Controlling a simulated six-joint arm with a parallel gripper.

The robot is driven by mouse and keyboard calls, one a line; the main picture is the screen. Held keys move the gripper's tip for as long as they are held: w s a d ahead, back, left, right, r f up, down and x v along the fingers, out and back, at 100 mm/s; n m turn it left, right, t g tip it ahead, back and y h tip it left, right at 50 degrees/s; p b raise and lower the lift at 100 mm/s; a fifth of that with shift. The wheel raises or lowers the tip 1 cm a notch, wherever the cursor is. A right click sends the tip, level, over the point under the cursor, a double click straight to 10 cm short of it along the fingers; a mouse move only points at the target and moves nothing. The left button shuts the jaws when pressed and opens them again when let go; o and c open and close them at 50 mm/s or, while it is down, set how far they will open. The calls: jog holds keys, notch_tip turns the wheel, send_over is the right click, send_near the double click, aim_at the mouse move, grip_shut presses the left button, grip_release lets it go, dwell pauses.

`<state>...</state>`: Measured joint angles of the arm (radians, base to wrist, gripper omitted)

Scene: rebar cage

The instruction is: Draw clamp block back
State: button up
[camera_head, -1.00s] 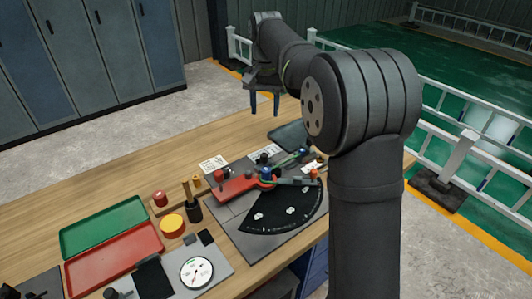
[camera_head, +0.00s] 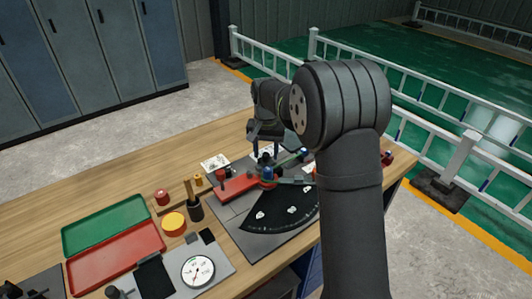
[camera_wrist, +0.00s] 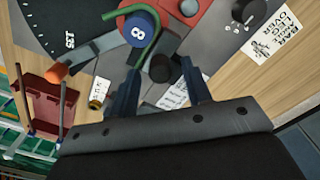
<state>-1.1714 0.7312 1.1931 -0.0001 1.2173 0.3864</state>
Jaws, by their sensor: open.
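My gripper (camera_head: 269,152) is open above the far end of the bending fixture. In the wrist view its two blue fingers (camera_wrist: 158,92) point at a dark block (camera_wrist: 166,42) with a round black knob, which looks like the clamp block. The knob shows between the fingers; I cannot tell whether they touch it. A green bar (camera_wrist: 152,22) curves around a blue cap (camera_wrist: 138,30) marked 8, beside the block. The fixture's red body (camera_head: 236,188) lies on the grey base plate. A grey lever (camera_wrist: 92,50) with an orange end lies beside the blue cap.
A black dial plate (camera_head: 285,210) lies in front of the fixture. Green (camera_head: 105,222) and red (camera_head: 115,258) trays, a dial gauge (camera_head: 197,271) and a dark cup (camera_head: 195,209) stand to the left. Paper labels (camera_wrist: 268,33) lie around the fixture. Bare wood shows behind it.

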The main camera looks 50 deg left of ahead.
jog(key=shift+f, duration=0.4)
jog(key=shift+c, duration=0.5)
grip_shut()
jog(key=shift+a+r, duration=0.1)
jog(key=shift+a, duration=0.9)
jog(key=shift+o, duration=0.5)
grip_release()
notch_tip(320, 180, up, 17)
jog(key=shift+r, duration=0.15)
